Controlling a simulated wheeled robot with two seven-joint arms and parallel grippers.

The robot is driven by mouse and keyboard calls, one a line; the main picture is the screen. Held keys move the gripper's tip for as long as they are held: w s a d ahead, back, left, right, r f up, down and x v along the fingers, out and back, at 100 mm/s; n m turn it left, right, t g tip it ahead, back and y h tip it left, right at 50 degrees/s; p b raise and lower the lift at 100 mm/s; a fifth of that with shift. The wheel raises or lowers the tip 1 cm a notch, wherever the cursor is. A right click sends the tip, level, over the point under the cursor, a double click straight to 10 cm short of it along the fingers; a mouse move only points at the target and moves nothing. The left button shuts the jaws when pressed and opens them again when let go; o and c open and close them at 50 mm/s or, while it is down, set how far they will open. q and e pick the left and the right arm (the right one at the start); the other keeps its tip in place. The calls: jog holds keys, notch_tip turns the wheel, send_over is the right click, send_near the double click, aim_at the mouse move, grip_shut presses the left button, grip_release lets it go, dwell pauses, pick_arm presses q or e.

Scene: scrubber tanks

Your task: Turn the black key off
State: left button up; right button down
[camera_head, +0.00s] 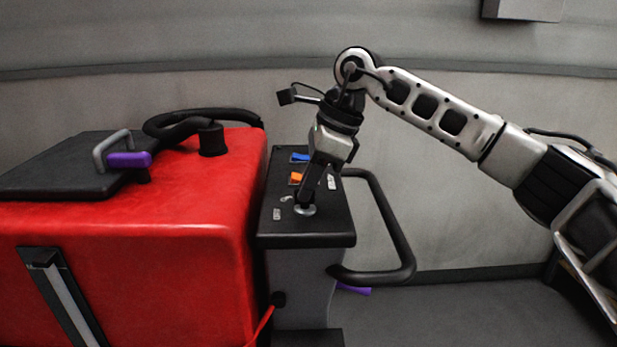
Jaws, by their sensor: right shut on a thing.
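A black control panel (300,236) sits on top of the grey column at the right end of the red scrubber machine (150,250). A round silver key base (305,210) shows near the panel's front edge. My right gripper (306,198) points down onto it from above, with its fingers shut on the black key there. The fingers hide most of the key, and I cannot tell which way it is turned. My left gripper is not in view.
An orange switch (296,178) and a blue switch (300,157) lie behind the key on the panel. A black handle loop (400,235) sticks out to the right of the panel. A black lid (65,168) with a purple-gripped handle (128,159) is at left.

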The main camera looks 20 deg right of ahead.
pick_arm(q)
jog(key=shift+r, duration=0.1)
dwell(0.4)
pick_arm(e)
jog(key=c, duration=1.5)
grip_release()
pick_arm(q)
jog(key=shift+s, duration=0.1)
pick_arm(e)
jog(key=shift+o, duration=0.2)
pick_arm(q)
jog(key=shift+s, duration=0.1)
pick_arm(e)
jog(key=shift+r, duration=0.1)
jog(key=shift+d+r, duration=0.15)
jog(key=shift+r, duration=0.15)
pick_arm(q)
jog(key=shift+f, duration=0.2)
pick_arm(e)
jog(key=v, duration=1.5)
